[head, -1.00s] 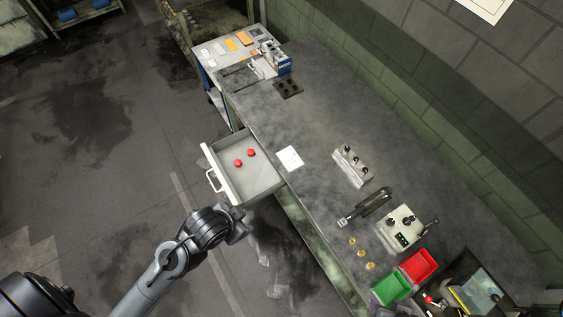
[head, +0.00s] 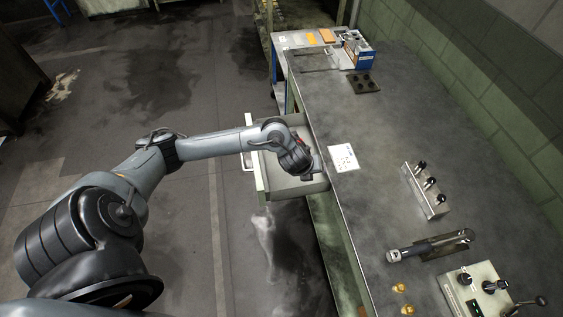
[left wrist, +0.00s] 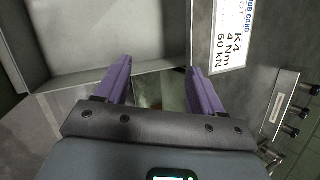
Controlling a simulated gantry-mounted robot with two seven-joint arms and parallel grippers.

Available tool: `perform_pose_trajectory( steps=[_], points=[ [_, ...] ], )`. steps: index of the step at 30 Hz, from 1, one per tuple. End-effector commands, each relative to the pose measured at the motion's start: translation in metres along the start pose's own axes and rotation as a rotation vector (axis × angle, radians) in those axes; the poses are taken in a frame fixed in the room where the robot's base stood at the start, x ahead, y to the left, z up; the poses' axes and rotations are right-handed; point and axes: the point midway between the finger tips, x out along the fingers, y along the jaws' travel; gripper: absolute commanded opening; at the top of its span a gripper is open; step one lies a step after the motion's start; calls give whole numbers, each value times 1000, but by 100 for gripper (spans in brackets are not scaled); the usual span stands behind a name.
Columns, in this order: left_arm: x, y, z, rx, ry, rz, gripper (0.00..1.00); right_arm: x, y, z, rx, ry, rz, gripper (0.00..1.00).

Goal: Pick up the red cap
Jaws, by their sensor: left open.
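The open drawer (head: 260,178) sticks out from the bench, and part of its bare grey floor shows below my arm. The red caps cannot be made out clearly now; my left wrist covers much of the drawer in the head view. My left gripper (head: 316,168) is over the bench-side end of the drawer. In the left wrist view its two purple fingers (left wrist: 160,78) are spread with nothing between them, near the drawer wall (left wrist: 115,77). The visible part of the drawer floor there is empty. My right gripper is not in view.
A white job card (head: 343,158) lies on the bench beside the drawer. A control block with black knobs (head: 425,190), a dark hand tool (head: 432,245) and brass pieces (head: 400,288) are farther right. A dark holed block (head: 365,84) sits at the far end.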

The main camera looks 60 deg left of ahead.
Motion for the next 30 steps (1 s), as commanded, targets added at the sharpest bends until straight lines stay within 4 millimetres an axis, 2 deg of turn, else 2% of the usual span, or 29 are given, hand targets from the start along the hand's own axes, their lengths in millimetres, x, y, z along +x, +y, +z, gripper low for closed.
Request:
perform_pose_trajectory(
  steps=[1,3,9,12,17,25,30],
  points=[
    [25,20,20,54,-19,36,68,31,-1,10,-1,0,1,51],
    [35,42,46,119,-23,88,68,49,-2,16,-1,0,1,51],
    [42,94,104,224,-13,213,68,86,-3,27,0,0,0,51],
    [40,112,120,244,-4,253,68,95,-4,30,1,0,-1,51],
    [43,128,132,255,8,283,68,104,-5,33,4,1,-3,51],
    [76,139,134,256,10,288,68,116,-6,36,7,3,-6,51],
    [87,142,135,257,8,287,68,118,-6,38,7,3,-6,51]
  ],
)
